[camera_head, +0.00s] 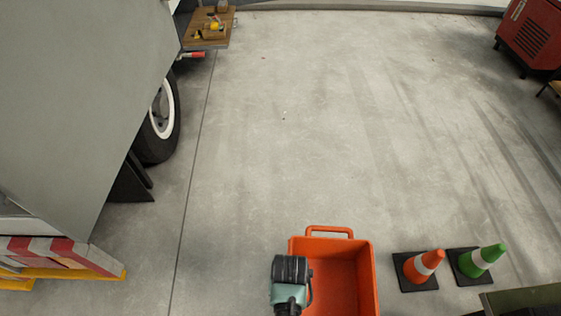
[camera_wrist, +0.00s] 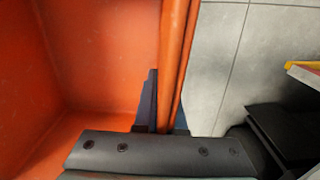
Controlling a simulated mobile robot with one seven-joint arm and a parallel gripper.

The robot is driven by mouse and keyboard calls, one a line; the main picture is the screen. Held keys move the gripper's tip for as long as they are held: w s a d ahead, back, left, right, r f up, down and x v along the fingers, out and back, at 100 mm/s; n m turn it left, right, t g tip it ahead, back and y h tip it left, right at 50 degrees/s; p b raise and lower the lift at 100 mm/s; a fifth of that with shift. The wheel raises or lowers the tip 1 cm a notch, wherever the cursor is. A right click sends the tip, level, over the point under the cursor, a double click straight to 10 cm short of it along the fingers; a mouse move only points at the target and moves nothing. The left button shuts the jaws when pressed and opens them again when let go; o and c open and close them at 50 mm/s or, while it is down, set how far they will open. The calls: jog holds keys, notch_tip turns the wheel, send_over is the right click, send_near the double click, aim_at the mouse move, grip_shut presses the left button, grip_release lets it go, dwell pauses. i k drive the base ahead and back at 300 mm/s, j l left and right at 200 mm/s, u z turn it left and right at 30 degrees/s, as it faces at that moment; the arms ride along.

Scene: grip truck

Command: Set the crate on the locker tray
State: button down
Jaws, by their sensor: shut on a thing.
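The orange crate (camera_head: 345,248) is at the bottom centre of the head view, with a loop handle on its far side. Its inside looks empty where it shows; its near part is cut off. My gripper (camera_head: 290,275) is at the crate's left wall, with its fingertips hidden in that view. In the wrist view, my gripper (camera_wrist: 160,118) is shut on the wall of the crate (camera_wrist: 100,50), with dark fingers at the rim. I cannot identify the locker tray for certain; a wooden shelf (camera_head: 190,41) juts out beside the truck at the top left.
The grey truck (camera_head: 90,90) with its wheel (camera_head: 163,110) fills the left. An orange cone (camera_head: 425,265) and a green cone (camera_head: 482,260) stand right of the crate. A red cabinet (camera_head: 530,35) is at the far right. The concrete floor (camera_head: 300,130) ahead is clear.

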aim_at(212, 22)
jog(key=i, duration=9.7)
